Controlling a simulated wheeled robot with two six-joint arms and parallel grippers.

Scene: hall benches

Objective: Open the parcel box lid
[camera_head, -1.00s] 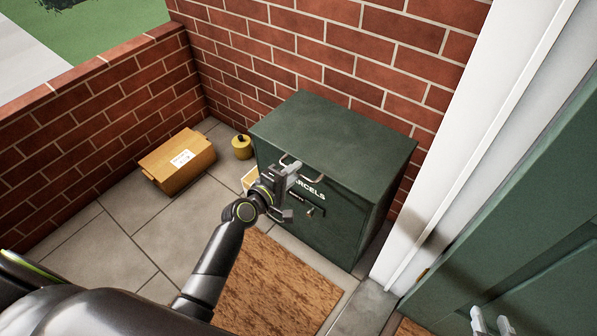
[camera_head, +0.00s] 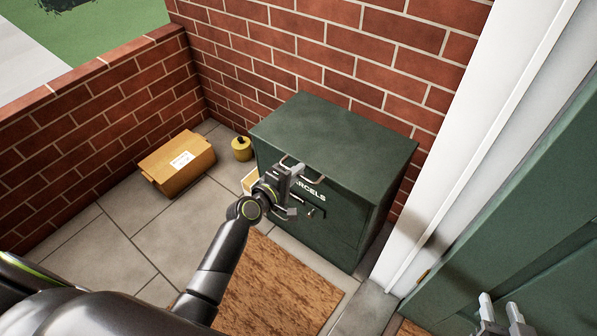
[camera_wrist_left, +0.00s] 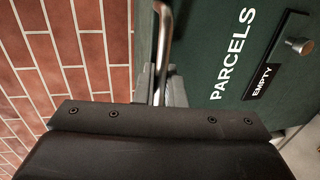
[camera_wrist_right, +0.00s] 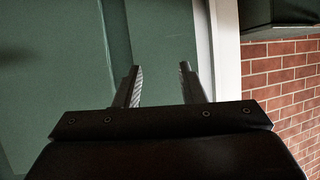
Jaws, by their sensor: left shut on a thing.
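The dark green parcel box (camera_head: 340,225) stands against the brick wall, with "PARCELS" lettered on its front. Its lid (camera_head: 335,135) lies down on the box. A metal bar handle (camera_head: 317,181) is at the lid's front edge. My left gripper (camera_head: 289,174) is at the handle, partly covering it and the lettering. In the left wrist view, the handle (camera_wrist_left: 164,45) runs between the left fingers, which are shut on it. My right gripper (camera_head: 502,312) is at the bottom right, away from the box. In the right wrist view, its fingers (camera_wrist_right: 160,85) are apart and empty.
A brown doormat (camera_head: 285,285) lies in front. A green door (camera_head: 520,235) and white frame (camera_head: 475,150) are on the right, close to my right gripper.

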